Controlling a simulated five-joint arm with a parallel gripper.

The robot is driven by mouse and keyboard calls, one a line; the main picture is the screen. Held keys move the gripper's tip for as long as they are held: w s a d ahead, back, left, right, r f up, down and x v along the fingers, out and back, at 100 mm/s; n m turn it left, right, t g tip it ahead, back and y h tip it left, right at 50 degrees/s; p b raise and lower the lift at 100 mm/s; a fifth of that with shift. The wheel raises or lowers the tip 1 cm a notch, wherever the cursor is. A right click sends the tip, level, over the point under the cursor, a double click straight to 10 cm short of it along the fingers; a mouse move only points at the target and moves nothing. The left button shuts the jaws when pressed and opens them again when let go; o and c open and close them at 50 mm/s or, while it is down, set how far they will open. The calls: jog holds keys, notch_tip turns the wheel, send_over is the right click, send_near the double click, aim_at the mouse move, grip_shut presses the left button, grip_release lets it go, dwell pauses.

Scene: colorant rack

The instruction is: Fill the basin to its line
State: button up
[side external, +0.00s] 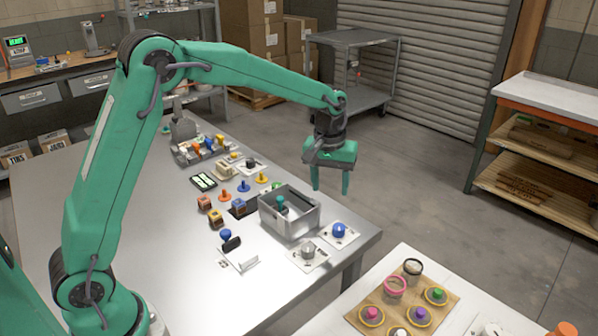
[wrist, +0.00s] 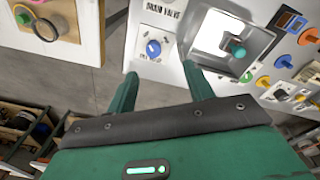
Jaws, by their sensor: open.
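The basin (side external: 290,226) is a grey metal open box near the right end of the steel table. A dark teal piece (side external: 281,204) stands inside it; the basin (wrist: 208,38) and the teal piece (wrist: 237,47) also show in the wrist view. I cannot make out a fill line or a water level. A blue knob (side external: 339,230) sits on a white plate right of the basin; in the wrist view this blue knob (wrist: 153,48) is beside a label reading "DRAIN VALVE". My gripper (side external: 330,189) is open and empty, raised above and beyond the basin, touching nothing.
A silver knob (side external: 308,249) on a plate stands in front of the basin. A white table (side external: 398,262) with colored knobs is at the front right.

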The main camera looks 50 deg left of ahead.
jog(key=n, duration=0.1)
send_over(339, 227)
jog(key=shift+g, duration=0.4)
notch_tip(339, 227, down, 6)
jog(key=shift+f, duration=3.85)
jog(key=c, duration=1)
